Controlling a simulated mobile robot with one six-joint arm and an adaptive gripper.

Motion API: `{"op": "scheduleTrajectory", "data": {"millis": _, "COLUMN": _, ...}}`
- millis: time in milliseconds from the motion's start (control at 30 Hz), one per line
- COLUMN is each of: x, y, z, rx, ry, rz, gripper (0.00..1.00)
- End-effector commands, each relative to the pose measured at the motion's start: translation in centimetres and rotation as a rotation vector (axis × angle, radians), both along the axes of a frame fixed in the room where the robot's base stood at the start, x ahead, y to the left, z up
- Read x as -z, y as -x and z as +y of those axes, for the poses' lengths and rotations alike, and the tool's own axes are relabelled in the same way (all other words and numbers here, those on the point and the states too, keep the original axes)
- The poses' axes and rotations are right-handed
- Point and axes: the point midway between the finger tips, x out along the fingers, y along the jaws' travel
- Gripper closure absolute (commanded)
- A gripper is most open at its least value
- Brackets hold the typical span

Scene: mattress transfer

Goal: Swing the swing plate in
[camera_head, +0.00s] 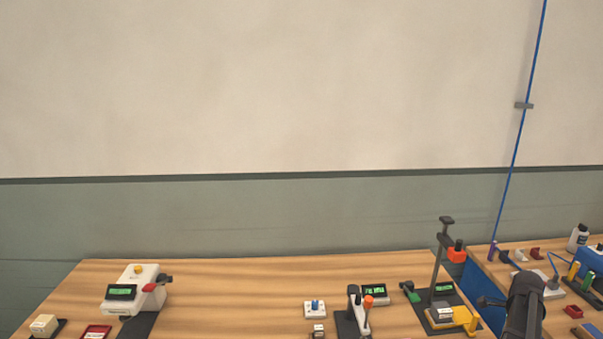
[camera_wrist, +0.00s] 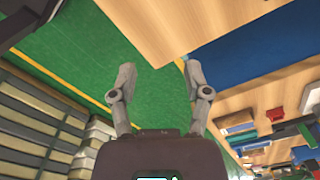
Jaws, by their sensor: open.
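A stand (camera_head: 439,265) with a dark post and an orange-red head is on the right part of the wooden table in the head view. Its dark base (camera_head: 416,306) bears a small block, a green-lit display and a yellow piece (camera_head: 467,319) at the right. The yellow piece may be the swing plate, but I cannot tell for sure. My gripper (camera_wrist: 158,72) is open and empty in the wrist view, over a green floor and a table edge, apart from any object. In the head view only my dark arm shows, right of the stand; it hides part of the table there.
A white device (camera_head: 133,289) with a display stands at the left. A white box with a blue knob (camera_head: 315,309) and a lever fixture (camera_head: 355,313) are mid-table. A second table with bottles and small parts is at the right. The table's left-middle is clear.

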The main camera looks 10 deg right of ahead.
Motion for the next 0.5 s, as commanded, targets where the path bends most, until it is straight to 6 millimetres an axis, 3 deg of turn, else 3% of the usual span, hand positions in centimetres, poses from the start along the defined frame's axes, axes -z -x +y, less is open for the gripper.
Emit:
{"op": "scheduleTrajectory", "data": {"millis": 267, "x": 0.3, "y": -1.6, "z": 3.3, "rx": -0.128, "ry": 0.000, "rz": 0.000, "gripper": 0.38}}
{"op": "scheduleTrajectory", "data": {"millis": 500, "x": 0.8, "y": -3.6, "z": 8.0, "rx": -0.313, "ry": -0.001, "rz": 0.000, "gripper": 0.38}}
